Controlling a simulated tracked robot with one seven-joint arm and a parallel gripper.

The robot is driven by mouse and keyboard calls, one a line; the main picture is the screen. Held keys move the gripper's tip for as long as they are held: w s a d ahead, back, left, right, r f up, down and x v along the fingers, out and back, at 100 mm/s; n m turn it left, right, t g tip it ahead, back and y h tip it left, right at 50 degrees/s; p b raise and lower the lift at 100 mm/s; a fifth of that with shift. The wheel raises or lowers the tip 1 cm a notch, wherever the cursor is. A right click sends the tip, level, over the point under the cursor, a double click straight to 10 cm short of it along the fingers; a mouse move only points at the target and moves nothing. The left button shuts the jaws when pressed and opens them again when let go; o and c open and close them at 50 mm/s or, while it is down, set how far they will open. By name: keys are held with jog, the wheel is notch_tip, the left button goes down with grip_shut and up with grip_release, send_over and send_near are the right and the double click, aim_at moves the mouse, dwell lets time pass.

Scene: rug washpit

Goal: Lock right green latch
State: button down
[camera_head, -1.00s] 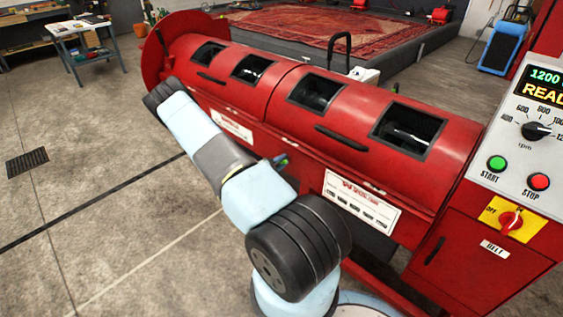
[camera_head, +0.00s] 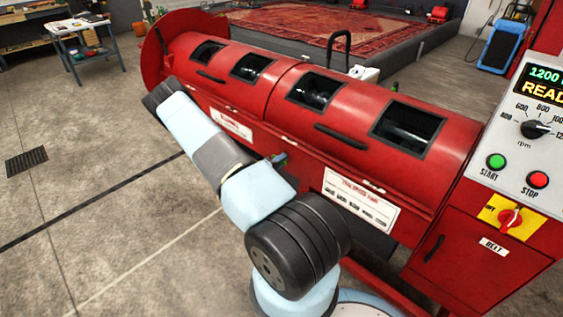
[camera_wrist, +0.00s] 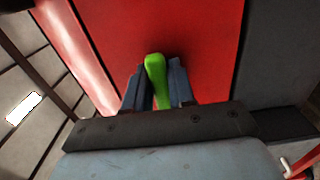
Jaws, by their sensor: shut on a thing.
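The green latch (camera_wrist: 156,72) shows in the wrist view as a bright green lever against a red panel (camera_wrist: 150,25). My gripper (camera_wrist: 158,88) has one dark finger on each side of the latch and is shut on it.
The machine has two lids with black handles (camera_head: 340,137) and dark windows. The control panel (camera_head: 520,140) stands at the right, with START and STOP buttons. A side table (camera_head: 80,25) is at the far left. The floor at left is clear, with a dark grate (camera_head: 27,162).

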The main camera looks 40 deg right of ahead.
jog(key=shift+s+a+f, duration=0.1)
jog(key=shift+s+f, duration=0.05)
jog(key=shift+f, duration=0.15)
jog(key=c, duration=1.3)
grip_release()
jog(key=shift+o, duration=1.3)
jog(key=shift+r, duration=0.15)
jog(key=a, duration=1.3)
jog(key=shift+s+a, duration=0.35)
jog(key=shift+s, duration=0.1)
